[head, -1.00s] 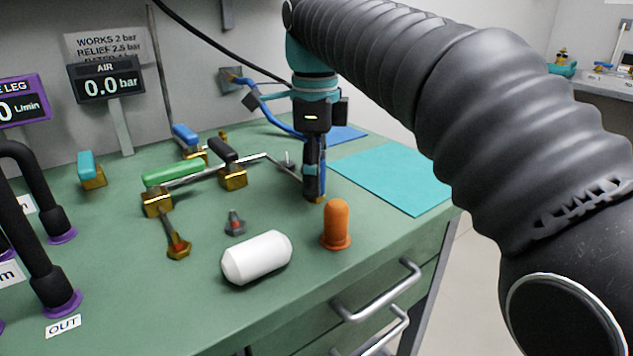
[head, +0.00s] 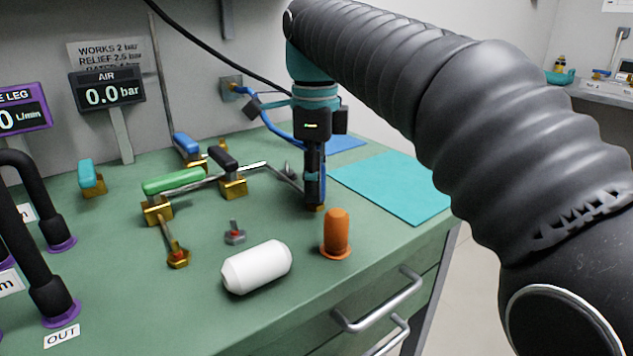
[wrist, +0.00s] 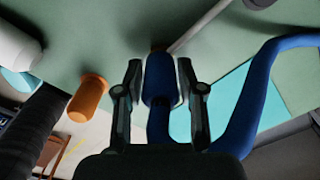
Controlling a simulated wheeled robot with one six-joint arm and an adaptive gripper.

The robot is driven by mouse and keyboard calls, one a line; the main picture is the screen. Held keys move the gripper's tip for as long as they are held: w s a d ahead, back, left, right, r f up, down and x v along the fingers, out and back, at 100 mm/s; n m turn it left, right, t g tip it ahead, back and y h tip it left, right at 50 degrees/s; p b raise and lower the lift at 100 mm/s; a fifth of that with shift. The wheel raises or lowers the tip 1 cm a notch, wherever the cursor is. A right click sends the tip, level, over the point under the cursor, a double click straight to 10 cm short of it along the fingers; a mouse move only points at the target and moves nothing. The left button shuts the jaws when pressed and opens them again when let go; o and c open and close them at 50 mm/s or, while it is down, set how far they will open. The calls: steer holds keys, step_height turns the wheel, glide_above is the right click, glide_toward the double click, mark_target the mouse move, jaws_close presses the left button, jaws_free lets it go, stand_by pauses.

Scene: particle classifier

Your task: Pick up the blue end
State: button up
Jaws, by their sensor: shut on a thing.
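My gripper (wrist: 158,78) is shut on the sleeve, with one finger on each side. The fingers mostly hide the blue end there. A brass bit (head: 317,207) shows below the fingertips, at or close to the bench top.
A metal pipe (head: 285,172) ends close to my gripper's left, by valves with green (head: 174,181) and black (head: 223,160) handles. An orange plug (head: 337,231) and a white cylinder (head: 257,267) are in front. A teal mat (head: 395,187) lies clear to the right.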

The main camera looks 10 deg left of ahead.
step_height(320, 180, up, 4)
steer(key=shift+d+r+p, duration=0.1)
steer(key=shift+p, duration=0.5)
steer(key=s+d+r, duration=0.5)
steer(key=d+r, duration=0.1)
steer(key=d, duration=0.4)
steer(key=shift+d, duration=0.25)
steer(key=shift+r+p, duration=0.25)
steer(key=shift+p, duration=0.05)
steer(key=shift+r+p, duration=1.45)
steer(key=shift+r, duration=0.75)
